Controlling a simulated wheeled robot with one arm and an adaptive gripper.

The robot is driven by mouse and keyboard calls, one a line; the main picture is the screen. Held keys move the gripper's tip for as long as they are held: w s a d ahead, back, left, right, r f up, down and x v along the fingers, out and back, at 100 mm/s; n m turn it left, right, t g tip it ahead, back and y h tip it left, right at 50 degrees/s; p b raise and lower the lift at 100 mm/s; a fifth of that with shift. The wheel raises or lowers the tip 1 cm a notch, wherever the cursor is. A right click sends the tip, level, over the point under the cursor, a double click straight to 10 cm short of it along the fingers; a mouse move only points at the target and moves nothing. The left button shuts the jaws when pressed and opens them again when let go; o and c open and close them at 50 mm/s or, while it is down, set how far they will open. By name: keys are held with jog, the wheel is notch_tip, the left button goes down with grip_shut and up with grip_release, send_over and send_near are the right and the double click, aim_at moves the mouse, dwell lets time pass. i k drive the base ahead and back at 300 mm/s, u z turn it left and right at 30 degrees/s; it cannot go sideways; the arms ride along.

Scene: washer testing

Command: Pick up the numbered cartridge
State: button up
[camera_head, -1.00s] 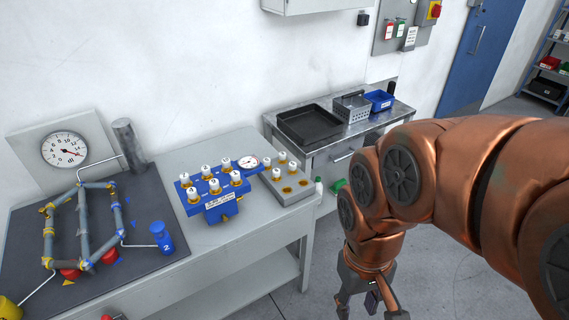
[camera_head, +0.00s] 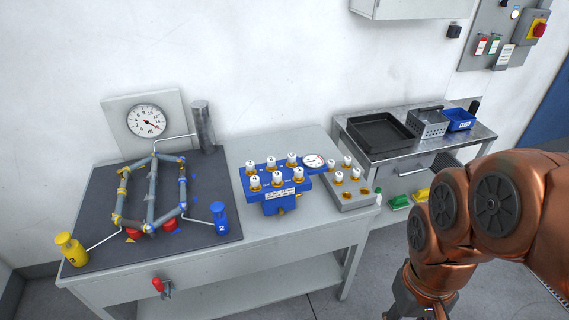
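Small white numbered cartridges with brass-coloured bases stand upright in two places. Several, such as one cartridge (camera_head: 277,179), sit in the blue manifold block (camera_head: 285,193) on the grey workbench. Several more, such as another cartridge (camera_head: 338,177), stand in a grey holder (camera_head: 351,203) just right of it, which also shows empty brass-ringed sockets at its front. The digits are too small to read surely. My gripper (camera_head: 418,314) hangs at the bottom right, in front of and right of the bench, away from all cartridges. Its fingertips are cut off by the frame edge.
Left on the bench (camera_head: 262,231), a dark mat carries a pipe frame (camera_head: 152,192), a gauge (camera_head: 146,121), a yellow bottle (camera_head: 71,249) and a blue bottle (camera_head: 220,218). A steel side table holds a black tray (camera_head: 378,133), a metal basket (camera_head: 428,123) and a blue bin (camera_head: 460,119).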

aim_at(271, 161)
jog(key=u, duration=1.6)
jog(key=i, duration=1.1)
jog(key=z, duration=0.35)
